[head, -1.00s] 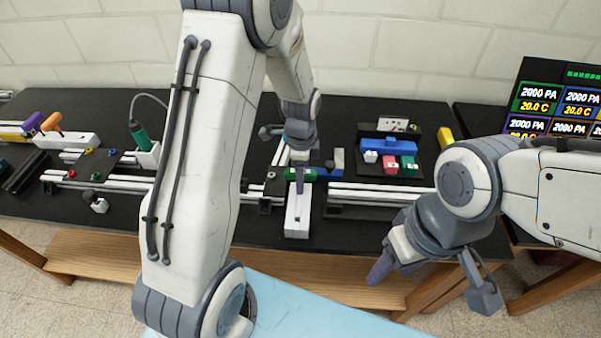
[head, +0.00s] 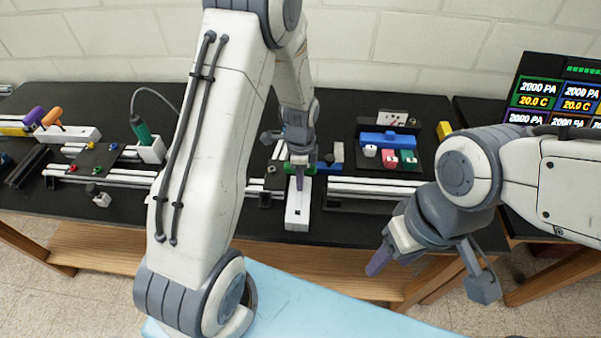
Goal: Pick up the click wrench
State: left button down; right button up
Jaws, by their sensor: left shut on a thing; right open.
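A green-handled tool (head: 308,168), which I take to be the click wrench, lies crosswise at the back end of a white block-shaped holder (head: 298,215) at the middle of the bench's front edge. My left gripper (head: 299,182) reaches down over it and is shut on it. The fingers and wrist hide part of the green handle, and I cannot tell whether the tool is clear of the holder. My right gripper (head: 378,262) is open and empty, in front of the bench and to the right.
The black bench (head: 235,215) carries white rails (head: 375,188). A green corded driver (head: 141,130) stands at the left, with purple (head: 34,116) and orange (head: 52,115) handles farther left. A blue bar with coloured blocks (head: 390,140) sits at the right.

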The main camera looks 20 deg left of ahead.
pick_arm(q)
jog(key=shift+r, duration=0.1)
jog(key=shift+r+b, duration=0.3)
jog(key=shift+r, duration=0.3)
notch_tip(320, 180, up, 2)
jog(key=shift+r+b, duration=0.15)
jog(key=shift+b, duration=0.25)
jog(key=s+d+r+b, duration=0.2)
jog(key=d+r, duration=0.5)
jog(key=d, duration=0.4)
jog(key=shift+s+d+r+b, duration=0.2)
jog(key=shift+s+b, duration=0.1)
jog(key=shift+b, duration=0.1)
jog(key=c, duration=1.3)
grip_release()
grip_shut()
notch_tip(320, 180, up, 6)
jog(key=p, duration=0.6)
jog(key=shift+r, duration=0.2)
